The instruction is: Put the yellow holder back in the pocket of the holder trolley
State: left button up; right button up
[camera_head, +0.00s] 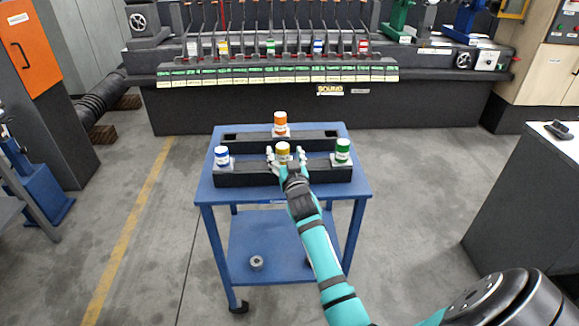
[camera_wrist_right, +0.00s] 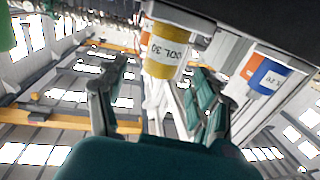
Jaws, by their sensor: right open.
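The yellow holder (camera_head: 283,154) stands upright at the middle of the front black rack on the blue holder trolley (camera_head: 206,187). Its base is hidden behind my right gripper (camera_head: 285,156), so I cannot tell how deep it sits in the pocket. The gripper's fingers are open, one on each side of the holder. In the right wrist view the picture is turned over; the yellow holder (camera_wrist_right: 168,48) shows between the spread fingers of the right gripper (camera_wrist_right: 160,72), with visible gaps beside it. My left gripper is not in view.
A blue holder (camera_head: 222,156) and a green holder (camera_head: 343,150) stand at the front rack's ends. An orange holder (camera_head: 280,121) stands in the back rack (camera_head: 255,144). A grey ring-shaped part (camera_head: 257,262) lies on the lower shelf. A large machine stands behind; floor at left is clear.

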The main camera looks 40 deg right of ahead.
jog(key=v, duration=0.8)
jog(key=shift+w, duration=0.1)
